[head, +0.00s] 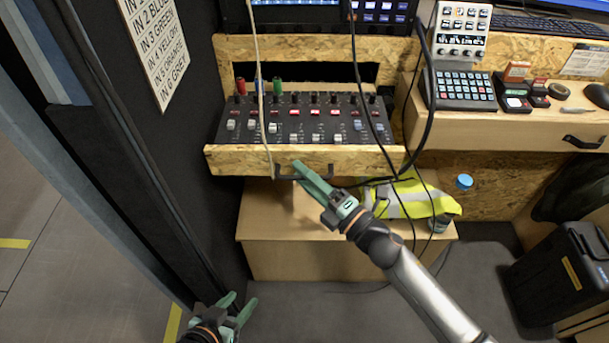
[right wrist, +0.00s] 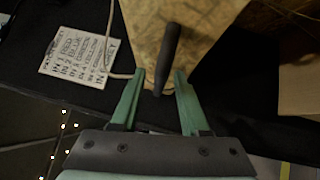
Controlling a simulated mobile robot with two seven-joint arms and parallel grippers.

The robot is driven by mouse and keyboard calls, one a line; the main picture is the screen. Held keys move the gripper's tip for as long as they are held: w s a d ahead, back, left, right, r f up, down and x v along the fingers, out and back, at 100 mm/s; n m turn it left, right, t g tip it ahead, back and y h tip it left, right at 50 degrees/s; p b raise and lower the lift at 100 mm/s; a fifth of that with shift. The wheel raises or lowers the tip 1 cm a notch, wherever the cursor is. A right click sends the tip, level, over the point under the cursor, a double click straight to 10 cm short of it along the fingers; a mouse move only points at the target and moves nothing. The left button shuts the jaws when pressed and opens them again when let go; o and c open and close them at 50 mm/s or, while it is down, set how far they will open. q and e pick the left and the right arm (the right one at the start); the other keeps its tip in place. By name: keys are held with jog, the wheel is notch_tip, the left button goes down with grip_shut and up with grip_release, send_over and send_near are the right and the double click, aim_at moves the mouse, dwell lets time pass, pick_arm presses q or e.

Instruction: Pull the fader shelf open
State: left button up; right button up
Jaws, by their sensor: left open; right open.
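The fader shelf (head: 232,160) is a chipboard drawer carrying a black fader panel (head: 305,122) with red, white and blue caps. A dark bar handle (head: 322,174) is on its front face. My right gripper (head: 299,172) is open at the left part of the handle. In the right wrist view the handle (right wrist: 168,60) runs between the two open green fingers of the right gripper (right wrist: 155,85), with gaps visible beside it. The shelf's chipboard (right wrist: 195,25) shows behind. My left gripper (head: 238,302) is open and empty, low near the dark side wall.
A pale cable (head: 258,70) and black cables (head: 429,90) hang over the shelf. Below is a wooden box (head: 285,225) with a hi-vis vest (head: 412,198) on it. A desk drawer (head: 510,125) is at right, a black case (head: 560,270) at lower right.

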pick_arm(q)
jog(key=shift+s+f, duration=0.1)
jog(key=shift+f, duration=0.05)
pick_arm(e)
jog(key=v, duration=1.2)
jog(key=shift+d, duration=0.2)
jog(key=shift+s, duration=0.1)
jog(key=s+d+f+m+g+h, duration=0.25)
jog(key=s+f+m+h, duration=0.25)
jog(key=f+m, duration=0.5)
jog(key=s+d+f+m+g+h, duration=0.25)
jog(key=s+f+m+h, duration=0.3)
jog(key=m, duration=0.95)
pick_arm(q)
jog(key=s+a+r+p, duration=0.1)
jog(key=a+r+p, duration=0.2)
jog(key=r+p, duration=0.9)
jog(key=p, duration=0.5)
jog(key=shift+s+r+n+y, duration=0.2)
jog(key=shift+r+n+y, duration=0.2)
pick_arm(e)
jog(key=s+d+r+m, duration=0.1)
jog(key=s+d+r, duration=0.1)
jog(key=r, duration=1)
jog(key=shift+s+d+m+t+h, duration=0.2)
jog(key=shift+d+m+t+h, duration=0.1)
jog(key=shift+d+h, duration=0.25)
